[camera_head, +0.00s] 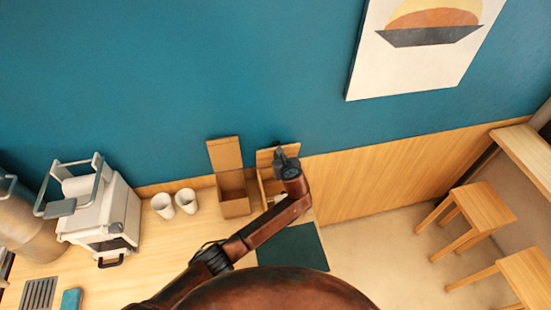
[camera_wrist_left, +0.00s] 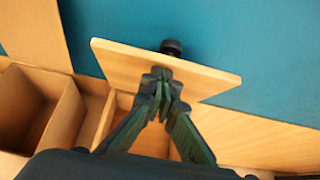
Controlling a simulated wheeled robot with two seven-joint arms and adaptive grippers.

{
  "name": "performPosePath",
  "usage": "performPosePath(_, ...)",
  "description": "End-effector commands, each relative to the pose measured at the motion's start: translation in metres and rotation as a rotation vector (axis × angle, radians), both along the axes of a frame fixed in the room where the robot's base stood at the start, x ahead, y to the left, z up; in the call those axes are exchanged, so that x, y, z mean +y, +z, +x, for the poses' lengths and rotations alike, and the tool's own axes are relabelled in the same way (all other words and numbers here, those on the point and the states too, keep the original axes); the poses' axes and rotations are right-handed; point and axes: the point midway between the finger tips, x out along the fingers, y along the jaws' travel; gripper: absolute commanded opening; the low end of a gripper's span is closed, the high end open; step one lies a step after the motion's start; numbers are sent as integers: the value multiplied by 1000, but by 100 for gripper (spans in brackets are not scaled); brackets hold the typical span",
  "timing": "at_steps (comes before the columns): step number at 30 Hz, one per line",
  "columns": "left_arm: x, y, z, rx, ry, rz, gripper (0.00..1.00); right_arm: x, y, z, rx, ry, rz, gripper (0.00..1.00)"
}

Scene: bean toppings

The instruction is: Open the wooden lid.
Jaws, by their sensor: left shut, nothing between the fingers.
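The wooden lid (camera_wrist_left: 205,78) is a flat light board with a dark round knob (camera_wrist_left: 171,47) at its far side. It stands tilted up at the back of the wooden box (camera_wrist_left: 150,142), and the box is open below it. In the head view the raised lid (camera_head: 264,157) shows beside my arm, which hides part of the box. My left gripper (camera_wrist_left: 161,76) is shut and empty, its fingertips at the near face of the lid; whether they touch it I cannot tell. In the head view the gripper (camera_head: 280,151) is over the box. My right gripper is not in view.
An open cardboard box (camera_head: 234,207) with a raised flap stands just left of the wooden box. Two white cups (camera_head: 162,206) and a white machine (camera_head: 102,217) are further left. A dark green mat (camera_head: 302,250) lies in front. The blue wall (camera_head: 200,80) is close behind.

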Motion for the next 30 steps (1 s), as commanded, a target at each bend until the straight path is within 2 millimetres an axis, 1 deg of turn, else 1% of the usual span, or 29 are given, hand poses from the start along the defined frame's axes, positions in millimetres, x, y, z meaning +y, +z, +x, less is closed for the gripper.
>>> performPosePath(1, -1, 3, 2, -1, -2, 0, 0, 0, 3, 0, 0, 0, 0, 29)
performPosePath(8, -1, 3, 6, 0, -3, -1, 0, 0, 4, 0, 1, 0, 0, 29)
performPosePath(18, -1, 3, 6, 0, -3, -1, 0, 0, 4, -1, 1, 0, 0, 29)
performPosePath(22, -2, 4, 4, -1, -4, -1, 0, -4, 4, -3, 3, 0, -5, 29)
performPosePath(26, -5, 10, -7, -1, -5, -1, 0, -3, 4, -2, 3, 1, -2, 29)
performPosePath(30, -9, 24, -29, -2, -6, -3, 0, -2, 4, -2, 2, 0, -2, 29)
